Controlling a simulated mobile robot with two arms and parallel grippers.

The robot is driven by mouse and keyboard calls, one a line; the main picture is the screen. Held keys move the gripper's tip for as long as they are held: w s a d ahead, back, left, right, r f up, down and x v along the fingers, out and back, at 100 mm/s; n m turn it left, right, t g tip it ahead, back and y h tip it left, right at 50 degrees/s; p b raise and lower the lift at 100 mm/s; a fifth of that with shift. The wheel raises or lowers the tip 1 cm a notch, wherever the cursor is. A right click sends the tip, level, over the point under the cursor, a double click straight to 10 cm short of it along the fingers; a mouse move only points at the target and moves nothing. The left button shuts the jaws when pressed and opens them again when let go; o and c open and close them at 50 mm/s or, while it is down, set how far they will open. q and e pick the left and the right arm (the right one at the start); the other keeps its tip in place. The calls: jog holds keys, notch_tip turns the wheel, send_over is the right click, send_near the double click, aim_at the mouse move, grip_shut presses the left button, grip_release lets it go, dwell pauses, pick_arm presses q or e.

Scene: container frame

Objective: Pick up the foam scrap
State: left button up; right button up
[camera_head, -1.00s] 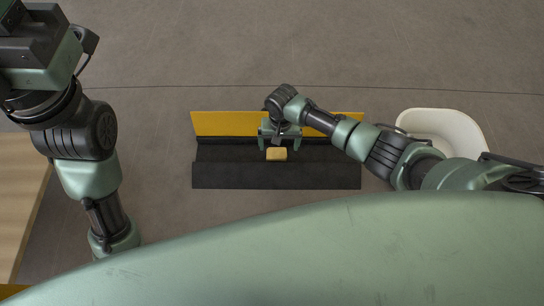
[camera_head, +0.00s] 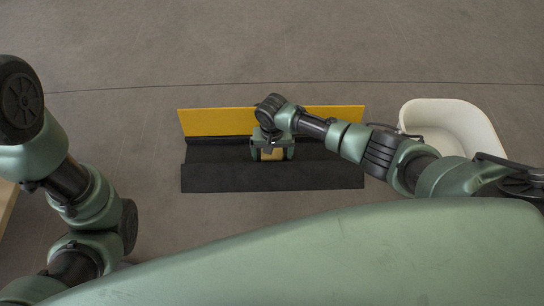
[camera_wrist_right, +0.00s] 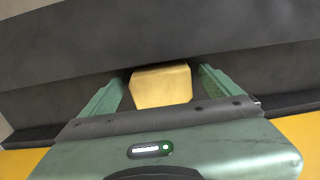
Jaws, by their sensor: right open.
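The foam scrap is a small yellow block (camera_head: 272,154) lying on the black surface of a container with a yellow wall. My right gripper (camera_head: 272,153) is right over it, and its body partly hides the block in the head view. In the right wrist view the block (camera_wrist_right: 161,85) lies between the two green fingers of my right gripper (camera_wrist_right: 160,82), with a gap visible on each side. The right gripper is open. My left arm is at the left of the head view; its gripper is not in view.
The black container (camera_head: 225,178) has a yellow wall (camera_head: 215,122) along its far side. A white rounded bin (camera_head: 462,118) stands on the floor to the right. A wooden surface (camera_head: 6,200) shows at the left edge. The grey floor beyond is clear.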

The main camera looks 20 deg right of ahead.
jog(key=c, duration=1.4)
